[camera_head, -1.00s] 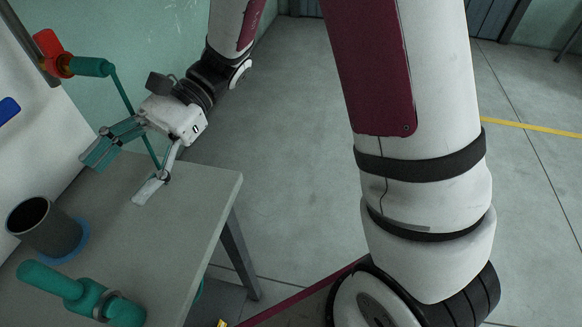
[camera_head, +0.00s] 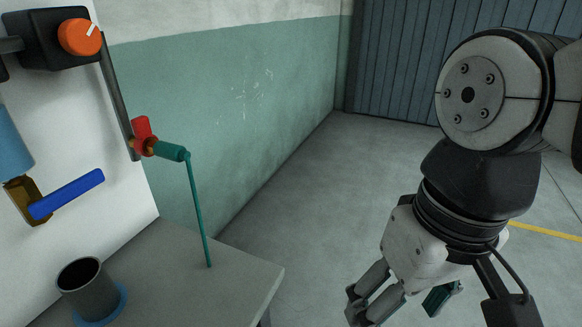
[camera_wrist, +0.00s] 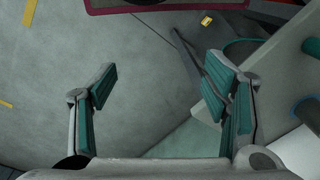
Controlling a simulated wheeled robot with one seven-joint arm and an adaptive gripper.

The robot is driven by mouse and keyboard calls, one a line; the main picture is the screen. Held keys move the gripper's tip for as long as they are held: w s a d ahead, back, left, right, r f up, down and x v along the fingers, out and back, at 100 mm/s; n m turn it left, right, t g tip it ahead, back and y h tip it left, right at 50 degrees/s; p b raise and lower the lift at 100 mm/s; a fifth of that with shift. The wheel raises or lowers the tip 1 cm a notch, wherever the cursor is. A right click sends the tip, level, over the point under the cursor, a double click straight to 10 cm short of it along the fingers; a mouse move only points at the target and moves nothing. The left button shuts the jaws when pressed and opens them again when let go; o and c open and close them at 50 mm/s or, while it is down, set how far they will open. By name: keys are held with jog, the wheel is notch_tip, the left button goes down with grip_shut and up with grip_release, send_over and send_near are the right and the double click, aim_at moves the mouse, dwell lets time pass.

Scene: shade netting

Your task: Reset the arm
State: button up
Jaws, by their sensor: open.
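My gripper (camera_head: 402,303) hangs from my folded arm at the right of the head view, over the floor and to the right of the table (camera_head: 240,288), apart from it. In the wrist view my gripper (camera_wrist: 160,85) has its two teal-padded fingers spread wide. Nothing is between them but bare floor. The lower ends of the fingers are partly cut off by the bottom of the head view.
The wall panel also bears an orange knob (camera_head: 80,37) and a blue lever (camera_head: 66,194). The floor (camera_head: 300,220) between table and arm is clear.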

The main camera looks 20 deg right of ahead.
jog(key=shift+s+d+t+h, duration=0.3)
jog(key=shift+d+h, duration=0.1)
jog(key=shift+d, duration=0.4)
notch_tip(320, 180, up, 18)
jog(key=t+p, duration=0.3)
jog(key=p, duration=1.3)
jog(key=shift+r+n+p, duration=0.2)
jog(key=shift+n+p, duration=0.1)
jog(key=shift+p, duration=0.05)
jog(key=shift+a, duration=0.1)
